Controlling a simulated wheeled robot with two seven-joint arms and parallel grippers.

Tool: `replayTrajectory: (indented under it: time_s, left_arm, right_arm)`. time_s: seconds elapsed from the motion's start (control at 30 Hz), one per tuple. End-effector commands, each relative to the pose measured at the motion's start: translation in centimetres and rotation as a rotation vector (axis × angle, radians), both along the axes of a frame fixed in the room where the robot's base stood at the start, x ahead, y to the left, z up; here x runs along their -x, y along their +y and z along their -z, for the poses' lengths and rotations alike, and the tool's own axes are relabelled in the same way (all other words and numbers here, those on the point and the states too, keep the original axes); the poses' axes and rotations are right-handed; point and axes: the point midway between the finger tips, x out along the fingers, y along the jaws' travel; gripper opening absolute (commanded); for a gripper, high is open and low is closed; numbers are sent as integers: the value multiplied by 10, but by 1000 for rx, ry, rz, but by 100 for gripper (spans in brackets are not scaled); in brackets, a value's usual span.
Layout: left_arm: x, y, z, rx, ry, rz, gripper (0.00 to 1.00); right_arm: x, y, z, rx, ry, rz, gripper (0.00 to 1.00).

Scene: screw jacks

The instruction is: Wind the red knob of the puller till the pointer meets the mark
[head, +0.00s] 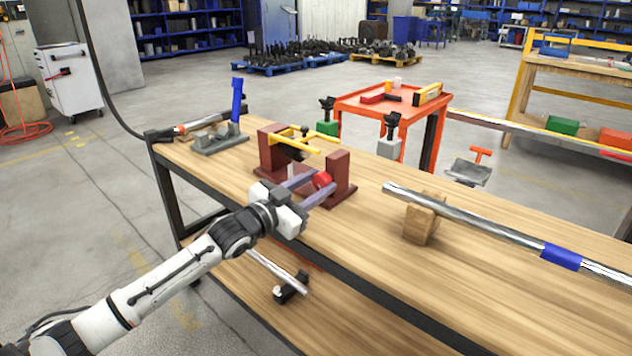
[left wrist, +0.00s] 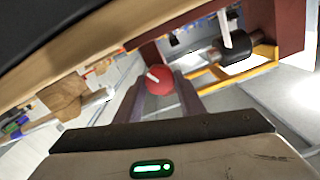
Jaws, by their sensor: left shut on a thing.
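The red knob (head: 322,180) is on the front of the puller, near the table's front edge. In the left wrist view the knob (left wrist: 160,82) shows a short white line on its face. My left gripper (head: 319,184) is shut on the knob, one finger on each side. The puller has yellow arms (head: 307,137) and stands among dark red blocks (head: 334,166). In the left wrist view a dark cylinder (left wrist: 236,58) and a white strip (left wrist: 224,30), perhaps the pointer, show beside a yellow bar (left wrist: 262,56). I cannot make out the mark. My right gripper is not in view.
A long metal bar (head: 480,224) rests on a wooden block (head: 424,218) to the right. A grey vise-like tool with a blue handle (head: 237,100) stands at the left. Two small jacks (head: 327,122) (head: 389,143) stand behind the puller. The table's front right is clear.

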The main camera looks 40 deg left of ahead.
Motion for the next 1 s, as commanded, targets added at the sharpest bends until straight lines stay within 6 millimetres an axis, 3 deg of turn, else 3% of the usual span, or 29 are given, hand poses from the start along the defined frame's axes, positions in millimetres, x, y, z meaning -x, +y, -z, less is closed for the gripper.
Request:
replayTrajectory:
  time_s: [0.53,1.0]
  left_arm:
    - [0,-2,-1,-365,-26,1,13]
    - [0,-2,2,-476,-36,1,13]
  right_arm:
    - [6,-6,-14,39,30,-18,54]
    - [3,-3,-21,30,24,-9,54]
